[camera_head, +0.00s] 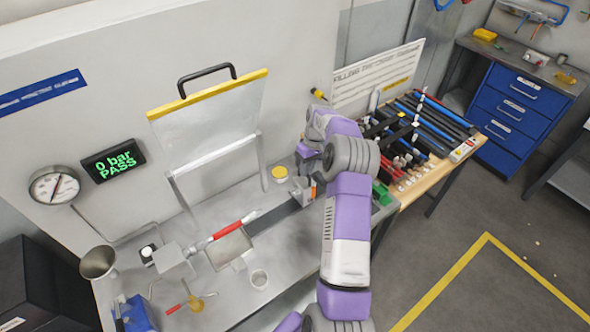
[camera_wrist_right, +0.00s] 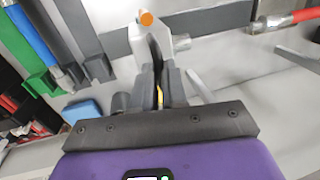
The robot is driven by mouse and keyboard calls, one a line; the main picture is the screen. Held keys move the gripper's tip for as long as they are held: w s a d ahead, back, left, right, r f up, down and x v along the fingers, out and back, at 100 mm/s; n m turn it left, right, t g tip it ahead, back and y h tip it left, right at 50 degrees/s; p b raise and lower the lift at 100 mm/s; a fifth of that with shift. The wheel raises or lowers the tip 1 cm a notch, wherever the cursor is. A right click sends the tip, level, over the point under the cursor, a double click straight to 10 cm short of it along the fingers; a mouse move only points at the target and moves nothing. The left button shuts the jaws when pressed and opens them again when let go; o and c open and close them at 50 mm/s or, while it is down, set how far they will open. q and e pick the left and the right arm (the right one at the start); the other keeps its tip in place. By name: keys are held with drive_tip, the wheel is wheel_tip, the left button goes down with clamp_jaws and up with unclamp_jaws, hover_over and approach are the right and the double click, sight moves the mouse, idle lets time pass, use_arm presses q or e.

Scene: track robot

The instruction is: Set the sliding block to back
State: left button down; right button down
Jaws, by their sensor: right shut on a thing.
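The sliding block (camera_head: 298,191), pale grey with an orange spot, sits on a dark rail (camera_head: 272,215) on the bench at its right part. In the right wrist view the block (camera_wrist_right: 136,42) shows pale at the fingertips, with a round orange tip above it. My right gripper (camera_wrist_right: 156,52) is shut on the block. In the head view my purple and grey right arm hides part of the gripper and the rail's far end. My left gripper is not in view.
A raised clear guard (camera_head: 210,120) with a yellow top edge stands behind the rail. A tool rack (camera_head: 425,125) stands right of my arm.

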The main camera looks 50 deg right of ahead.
drive_tip(key=shift+d+r, duration=0.1)
drive_tip(key=shift+d, duration=0.2)
drive_tip(key=c, duration=1.2)
unclamp_jaws()
drive_tip(key=shift+s, duration=0.1)
drive_tip(key=shift+o, duration=0.2)
drive_tip(key=shift+r, duration=0.1)
wheel_tip(320, 180, up, 7)
drive_tip(key=d, duration=0.1)
drive_tip(key=shift+s+d, duration=0.15)
drive_tip(key=shift+d, duration=0.05)
